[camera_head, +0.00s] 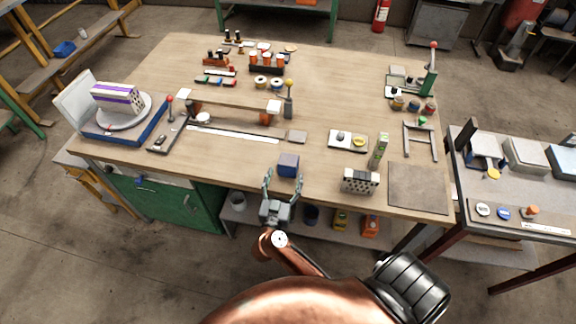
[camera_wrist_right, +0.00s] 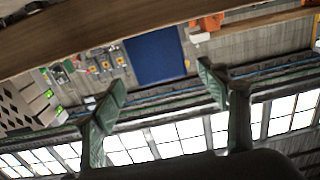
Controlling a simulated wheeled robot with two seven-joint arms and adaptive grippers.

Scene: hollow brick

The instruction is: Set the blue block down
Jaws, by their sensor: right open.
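The blue block (camera_head: 288,164) stands on the wooden table (camera_head: 240,170) near its front edge. My right gripper (camera_head: 283,180) is just in front of it at the table edge, with its two fingers spread. In the right wrist view, which looks upside down, the blue block (camera_wrist_right: 155,57) is ahead of the open fingers (camera_wrist_right: 163,85), with a gap around it. No finger appears to touch it. My left gripper is not in view.
A perforated brick (camera_head: 360,181) stands to the right of the block, beside a grey mat (camera_head: 418,188). A shallow tray (camera_head: 348,141) lies behind it. A long white strip (camera_head: 235,134) lies to the left. The table left of the block along the front is clear.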

